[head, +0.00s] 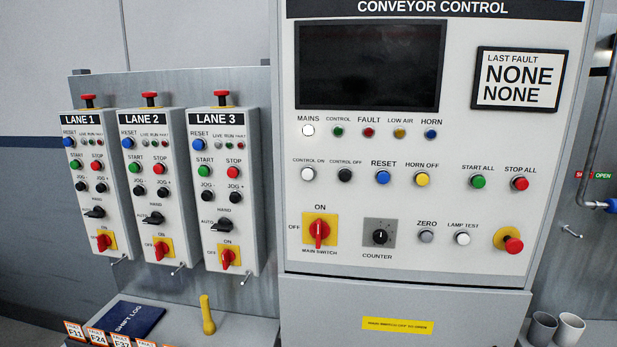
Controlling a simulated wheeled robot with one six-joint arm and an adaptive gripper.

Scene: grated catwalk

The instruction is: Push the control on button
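The control on button (308,174) is a white round push button under the label "CONTROL ON", at the left of the middle row on the conveyor control panel (450,200). The black control off button (345,175) sits just right of it, then the blue reset button (383,178). The white mains lamp (308,130) above looks bright. The green control lamp (338,132) beside it looks dark. The red main switch (319,233) below has its handle upright, towards "ON". My gripper is not in the head view.
Three lane boxes (153,190) with buttons and red top knobs stand left of the panel. A shelf below holds a dark blue shift log (135,318), a yellow handle-like object (207,315) and fault tags. Two cups (570,329) stand at lower right. Nothing blocks the panel front.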

